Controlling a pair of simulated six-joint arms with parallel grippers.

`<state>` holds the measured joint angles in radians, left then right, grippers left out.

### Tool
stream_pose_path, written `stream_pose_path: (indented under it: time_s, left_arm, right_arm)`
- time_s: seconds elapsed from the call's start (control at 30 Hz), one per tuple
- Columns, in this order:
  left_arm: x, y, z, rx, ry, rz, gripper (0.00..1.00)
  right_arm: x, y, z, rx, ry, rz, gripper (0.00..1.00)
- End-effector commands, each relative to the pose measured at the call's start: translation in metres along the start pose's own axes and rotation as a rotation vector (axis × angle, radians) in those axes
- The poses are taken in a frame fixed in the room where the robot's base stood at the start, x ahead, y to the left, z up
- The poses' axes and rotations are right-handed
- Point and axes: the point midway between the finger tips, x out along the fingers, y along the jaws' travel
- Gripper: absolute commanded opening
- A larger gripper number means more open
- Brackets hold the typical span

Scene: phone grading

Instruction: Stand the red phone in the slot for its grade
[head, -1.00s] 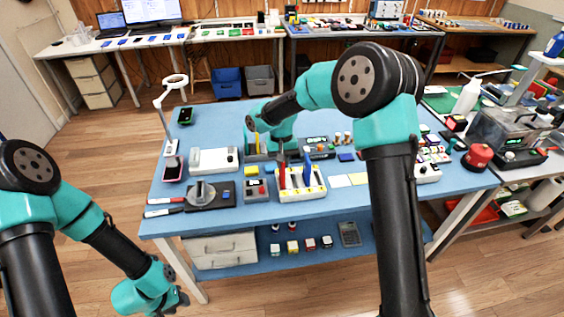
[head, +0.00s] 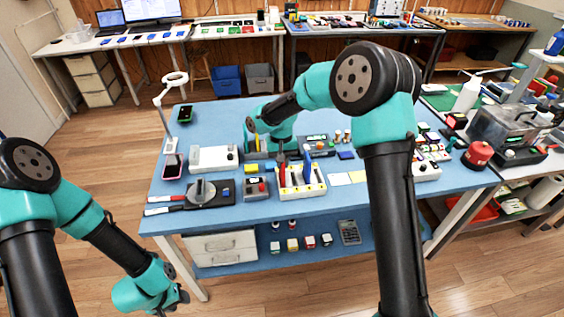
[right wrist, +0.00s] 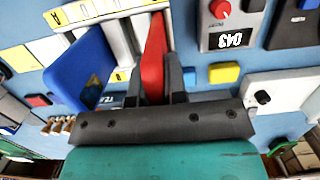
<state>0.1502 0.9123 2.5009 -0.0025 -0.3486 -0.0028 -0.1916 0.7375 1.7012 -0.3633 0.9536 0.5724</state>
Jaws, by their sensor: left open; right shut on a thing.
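The red phone (right wrist: 153,58) is upright between the fingers of my right gripper (right wrist: 155,88), which is shut on it. In the head view, the red phone (head: 282,176) is at the left end of the white slotted rack (head: 318,187). I cannot tell how deep its lower edge sits in a slot. A blue phone (head: 306,166) stands in the rack to its right; it also shows large in the right wrist view (right wrist: 80,68). The rack has yellow label strips; an "A" is readable in the wrist view. My left gripper (head: 175,301) is open and empty, low in front of the table.
A grey box with a red button (head: 256,188) stands left of the rack, with a "043" display in the wrist view. Yellow and white cards (head: 347,178) lie to the rack's right. A white device (head: 212,158) and a dark pad (head: 209,194) are further left.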

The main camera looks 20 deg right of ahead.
Motion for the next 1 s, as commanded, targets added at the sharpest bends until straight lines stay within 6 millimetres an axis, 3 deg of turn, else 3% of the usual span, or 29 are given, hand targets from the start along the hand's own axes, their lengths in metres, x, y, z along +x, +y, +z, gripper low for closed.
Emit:
stream_pose_path:
  time_s: [0.7, 0.73, 1.0]
  left_arm:
    - [0.0, 0.0, 0.0, 0.0, 0.0, 0.0, 0.43]
    - [0.0, 0.0, 0.0, 0.0, 0.0, 0.0, 0.43]
    - [0.0, 0.0, 0.0, 0.0, 0.0, 0.0, 0.43]
  right_arm:
    - [0.0087, -0.0001, -0.0014, 0.0, 0.0, 0.0, 0.0]
    - [0.0087, -0.0001, -0.0014, 0.0, 0.0, 0.0, 0.15]
    - [0.0087, -0.0001, -0.0013, 0.0, 0.0, 0.0, 0.41]
